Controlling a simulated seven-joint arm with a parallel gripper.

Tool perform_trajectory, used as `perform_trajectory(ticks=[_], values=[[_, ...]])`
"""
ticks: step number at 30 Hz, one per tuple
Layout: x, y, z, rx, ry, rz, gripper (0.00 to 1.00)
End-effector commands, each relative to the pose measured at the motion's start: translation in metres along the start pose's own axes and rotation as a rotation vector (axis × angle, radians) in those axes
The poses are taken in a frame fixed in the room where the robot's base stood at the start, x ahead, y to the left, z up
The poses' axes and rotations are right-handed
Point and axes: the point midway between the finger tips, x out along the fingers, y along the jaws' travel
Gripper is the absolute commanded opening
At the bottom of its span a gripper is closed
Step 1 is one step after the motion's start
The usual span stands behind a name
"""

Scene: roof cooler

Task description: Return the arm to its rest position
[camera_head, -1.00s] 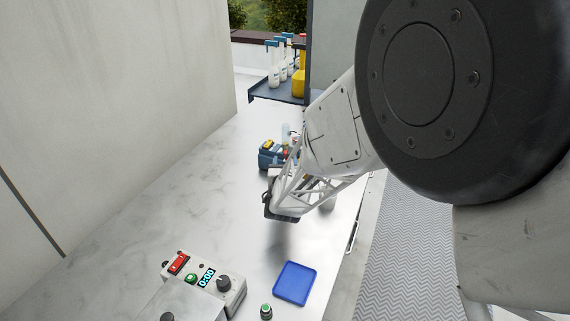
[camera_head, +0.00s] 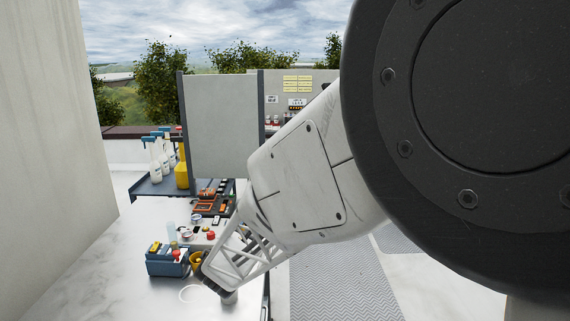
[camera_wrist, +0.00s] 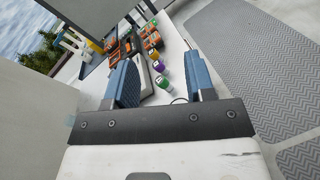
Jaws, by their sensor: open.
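My gripper (camera_wrist: 162,84) is open in the wrist view, its two blue-padded fingers wide apart with nothing held between them. In the head view my white arm reaches down from the right. Its lattice end hangs over the bench (camera_head: 150,245), and the fingertips there are hidden or too small to make out. Several small bottles, among them a green-capped bottle (camera_wrist: 162,82) and a purple-capped bottle (camera_wrist: 158,66), show beyond and between the fingers.
A blue caddy (camera_head: 168,262) stands on the bench left of my arm's end. Orange-and-black cases (camera_head: 205,205) lie farther back. A shelf (camera_head: 155,187) holds spray bottles and a yellow jug (camera_head: 182,172). A grey wall (camera_head: 50,130) bounds the left; patterned matting (camera_head: 330,285) lies right.

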Motion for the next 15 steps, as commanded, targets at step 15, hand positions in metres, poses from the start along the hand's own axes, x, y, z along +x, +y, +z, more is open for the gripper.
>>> perform_trajectory(ticks=[15], values=[[-0.048, -0.176, 0.133, 0.575, -0.065, -0.607, 0.5]])
